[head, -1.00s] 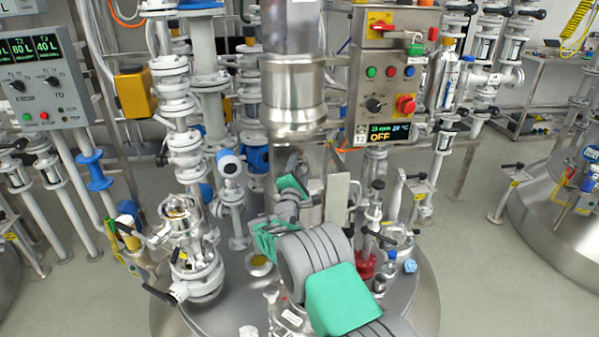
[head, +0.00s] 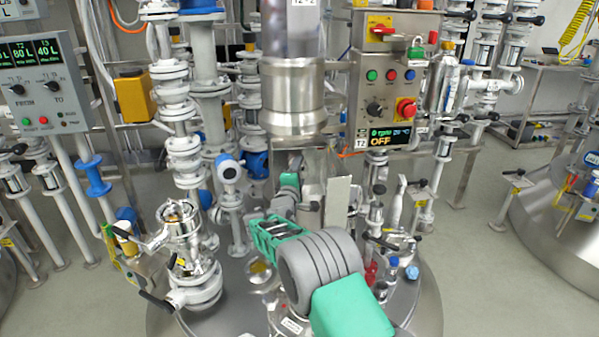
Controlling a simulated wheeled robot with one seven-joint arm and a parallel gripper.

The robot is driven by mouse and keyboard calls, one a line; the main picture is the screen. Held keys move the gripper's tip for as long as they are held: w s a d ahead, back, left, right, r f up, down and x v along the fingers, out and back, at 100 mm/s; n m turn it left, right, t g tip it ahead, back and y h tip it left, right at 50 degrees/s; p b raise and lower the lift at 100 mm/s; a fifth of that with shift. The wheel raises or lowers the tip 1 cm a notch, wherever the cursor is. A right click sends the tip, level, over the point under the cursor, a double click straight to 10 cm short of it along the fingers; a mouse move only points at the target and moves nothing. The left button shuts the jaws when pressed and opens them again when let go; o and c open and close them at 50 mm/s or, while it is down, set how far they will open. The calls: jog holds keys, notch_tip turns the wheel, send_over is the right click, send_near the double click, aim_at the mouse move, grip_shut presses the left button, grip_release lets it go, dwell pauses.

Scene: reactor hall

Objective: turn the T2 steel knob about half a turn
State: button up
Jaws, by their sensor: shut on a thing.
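My gripper (head: 292,168) is at the far end of my grey and green arm, in the middle of the head view, below the polished steel column (head: 292,95). Only part of it shows and its fingertips are hard to make out. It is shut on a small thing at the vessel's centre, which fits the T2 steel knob. The knob itself is hidden behind my gripper and arm, so I cannot see its angle. The T2 control box (head: 393,85) hangs to the right of the column; its display reads 0 rpm and OFF.
White valves and pipework (head: 190,255) stand close on the left of the steel vessel lid (head: 420,300). A pale upright plate (head: 338,203) and small fittings with a blue cap (head: 412,272) stand on the right. Open floor (head: 475,260) lies beyond the vessel on the right.

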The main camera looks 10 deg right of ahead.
jog(key=shift+f, duration=0.1)
jog(key=o, duration=1.3)
jog(key=shift+c, duration=0.2)
jog(key=v, duration=0.7)
jog(key=shift+s+a, duration=0.2)
jog(key=shift+s, duration=0.15)
